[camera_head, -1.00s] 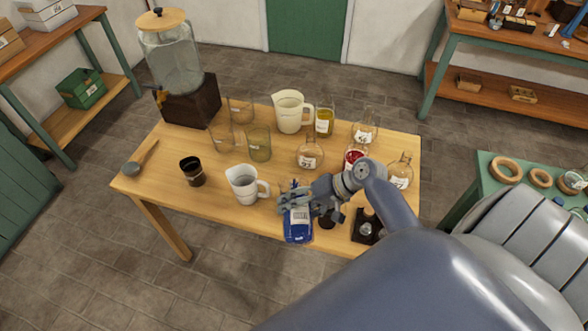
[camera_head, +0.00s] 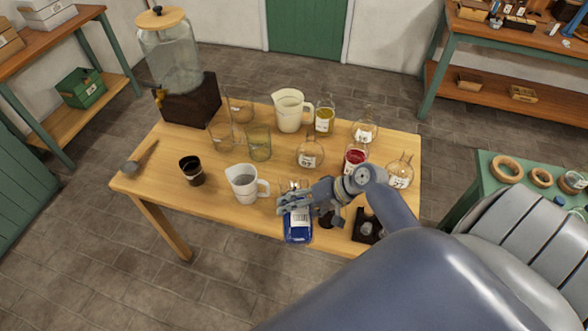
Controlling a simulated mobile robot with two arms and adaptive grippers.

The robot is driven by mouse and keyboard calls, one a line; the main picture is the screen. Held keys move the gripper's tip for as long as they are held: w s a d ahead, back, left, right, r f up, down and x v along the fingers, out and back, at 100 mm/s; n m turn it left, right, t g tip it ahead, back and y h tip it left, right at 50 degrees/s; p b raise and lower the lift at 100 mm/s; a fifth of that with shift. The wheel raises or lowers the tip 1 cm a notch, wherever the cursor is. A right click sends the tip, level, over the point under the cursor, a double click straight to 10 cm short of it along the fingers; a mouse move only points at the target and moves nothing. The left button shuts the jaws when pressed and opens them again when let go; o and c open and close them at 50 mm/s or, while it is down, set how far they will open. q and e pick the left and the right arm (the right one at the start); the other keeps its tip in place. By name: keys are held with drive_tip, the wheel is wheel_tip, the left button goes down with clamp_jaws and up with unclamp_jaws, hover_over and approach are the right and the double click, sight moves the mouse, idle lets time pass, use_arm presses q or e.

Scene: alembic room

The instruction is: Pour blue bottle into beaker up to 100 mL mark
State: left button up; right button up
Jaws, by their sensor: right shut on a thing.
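The blue bottle (camera_head: 297,233), with a white label, is at the front edge of the table. My right gripper (camera_head: 288,205) is shut on the upper part of the bottle and partly hides it. The bottle looks close to upright; I cannot tell whether it touches the table. Several clear glass vessels stand left of the middle, among them a glass beaker (camera_head: 258,145) and another glass beaker (camera_head: 222,138). Their marks are too small to read. A white measuring jug (camera_head: 244,186) with a handle stands just left of my right gripper. My left gripper is not in view.
Flasks line the right side of the wooden table (camera_head: 215,187), one with red contents (camera_head: 356,157). A dark block (camera_head: 366,228) is at the front right.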

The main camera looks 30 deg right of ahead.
drive_tip(key=shift+f+n+t+h+b, duration=0.4)
drive_tip(key=shift+f+n+t+b, duration=0.1)
drive_tip(key=shift+f+t+b, duration=0.45)
drive_tip(key=shift+n+t+b, duration=0.3)
drive_tip(key=shift+t+b, duration=0.05)
drive_tip(key=shift+b, duration=0.3)
drive_tip(key=shift+a+f+t+b, duration=0.1)
drive_tip(key=shift+f+t+b, duration=0.25)
drive_tip(key=shift+b, duration=0.4)
drive_tip(key=shift+s+n+t+h+b, duration=0.15)
drive_tip(key=shift+n+t+h+b, duration=0.3)
drive_tip(key=shift+b, duration=0.45)
drive_tip(key=b, duration=0.2)
drive_tip(key=f+n+t+b, duration=0.1)
drive_tip(key=b, duration=0.1)
drive_tip(key=shift+s+a+h, duration=0.2)
drive_tip(key=shift+h, duration=0.05)
drive_tip(key=shift+r+b, duration=0.2)
drive_tip(key=shift+b, duration=0.1)
drive_tip(key=shift+t, duration=0.3)
